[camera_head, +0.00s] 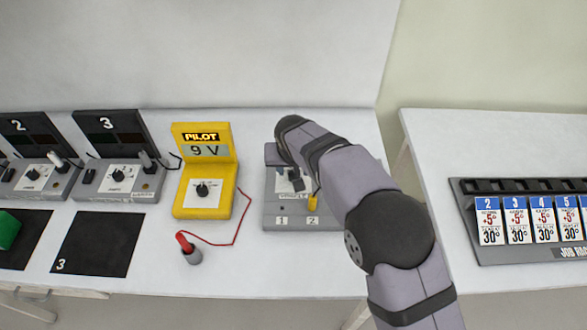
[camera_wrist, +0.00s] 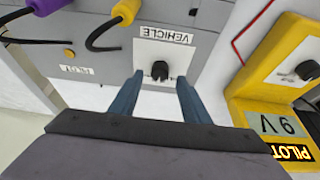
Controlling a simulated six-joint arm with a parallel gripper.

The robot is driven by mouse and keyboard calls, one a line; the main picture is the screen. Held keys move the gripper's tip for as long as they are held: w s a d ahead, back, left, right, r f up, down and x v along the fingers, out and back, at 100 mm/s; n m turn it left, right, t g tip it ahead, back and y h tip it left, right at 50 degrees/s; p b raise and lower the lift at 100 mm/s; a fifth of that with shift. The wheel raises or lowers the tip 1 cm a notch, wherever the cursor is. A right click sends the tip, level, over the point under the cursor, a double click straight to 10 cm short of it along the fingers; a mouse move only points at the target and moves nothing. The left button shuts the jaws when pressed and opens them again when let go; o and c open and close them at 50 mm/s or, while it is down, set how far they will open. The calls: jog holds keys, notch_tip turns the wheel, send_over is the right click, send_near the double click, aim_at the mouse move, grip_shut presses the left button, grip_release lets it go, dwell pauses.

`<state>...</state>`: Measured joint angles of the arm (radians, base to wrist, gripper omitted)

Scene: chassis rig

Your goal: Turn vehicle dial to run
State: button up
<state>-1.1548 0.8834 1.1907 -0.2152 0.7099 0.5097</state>
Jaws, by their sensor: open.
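The dial's run mark is not readable. In the head view my gripper (camera_head: 295,180) is over the box.
A yellow PILOT box (camera_head: 205,205) reading 9 V stands to the left, with a red lead to a red-tipped probe (camera_head: 188,250). Yellow (camera_wrist: 125,10) and purple (camera_wrist: 47,6) plugs with black cables are near the dial. A card rack (camera_head: 490,250) lies on the right table.

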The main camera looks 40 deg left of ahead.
aim_at(293, 174)
jog(key=shift+p+x, duration=0.35)
jog(key=shift+x, duration=1.05)
jog(key=c, duration=1)
jog(key=shift+f+m+b, duration=0.1)
jog(key=shift+m+b, duration=0.2)
jog(key=shift+b, duration=0.1)
jog(key=shift+c, duration=0.2)
jog(key=shift+f+m+b, duration=0.1)
jog(key=shift+m+b, duration=0.3)
jog(key=shift+b, duration=0.15)
jog(key=shift+s+a+m+t+h+b, duration=0.1)
jog(key=shift+m+t+h+b, duration=0.6)
jog(key=shift+m, duration=0.5)
jog(key=shift+m+h, duration=0.4)
jog(key=shift+m, duration=0.8)
jog(key=shift+a+r+m+h+p, duration=0.1)
jog(key=shift+r+m+h+p, duration=0.2)
jog(key=shift+m+p, duration=0.55)
jog(key=shift+f+m+p, duration=0.15)
jog(key=shift+m+p, duration=0.25)
jog(key=shift+m, duration=0.15)
